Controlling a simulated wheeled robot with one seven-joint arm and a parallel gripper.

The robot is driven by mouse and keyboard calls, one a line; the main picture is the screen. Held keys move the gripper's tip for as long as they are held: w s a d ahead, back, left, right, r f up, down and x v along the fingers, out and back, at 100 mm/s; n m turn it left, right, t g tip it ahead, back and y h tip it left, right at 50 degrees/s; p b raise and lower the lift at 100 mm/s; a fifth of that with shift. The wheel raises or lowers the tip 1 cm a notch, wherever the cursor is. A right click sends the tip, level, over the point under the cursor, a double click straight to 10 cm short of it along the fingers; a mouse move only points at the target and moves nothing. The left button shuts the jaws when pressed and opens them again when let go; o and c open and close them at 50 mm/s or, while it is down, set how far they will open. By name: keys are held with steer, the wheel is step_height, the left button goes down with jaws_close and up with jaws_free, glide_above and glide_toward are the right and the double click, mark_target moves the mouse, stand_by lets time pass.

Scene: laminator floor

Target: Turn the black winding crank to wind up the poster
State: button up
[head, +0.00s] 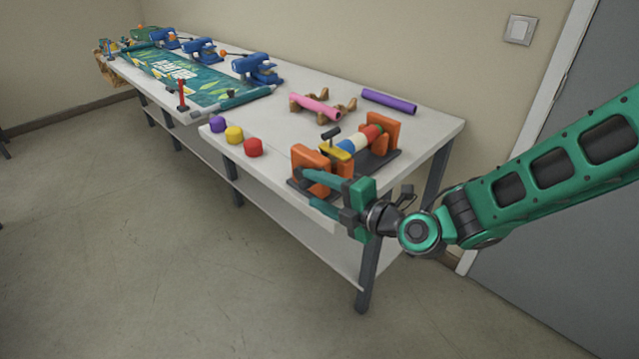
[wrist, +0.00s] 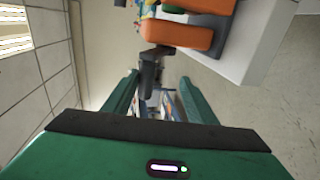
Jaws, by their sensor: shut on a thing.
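The black winding crank (wrist: 148,74) shows in the wrist view, its dark arm against an orange end block. My gripper (wrist: 159,80) is shut on its handle. In the head view my gripper (head: 307,188) is at the front of the orange-ended winder (head: 312,157), hiding most of the crank.
Purple, yellow and red pieces (head: 234,135) stand near the table's front edge. A pink roll (head: 316,107) on a brown stand and a purple roll (head: 389,101) lie behind. Blue devices (head: 257,69) line the back. The floor (head: 150,260) in front is clear.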

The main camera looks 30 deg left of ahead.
steer(key=shift+d+f, duration=0.15)
steer(key=shift+f, duration=0.1)
steer(key=shift+d, duration=0.1)
steer(key=v, duration=1)
steer(key=shift+d+r, duration=0.2)
steer(key=shift+r, duration=0.1)
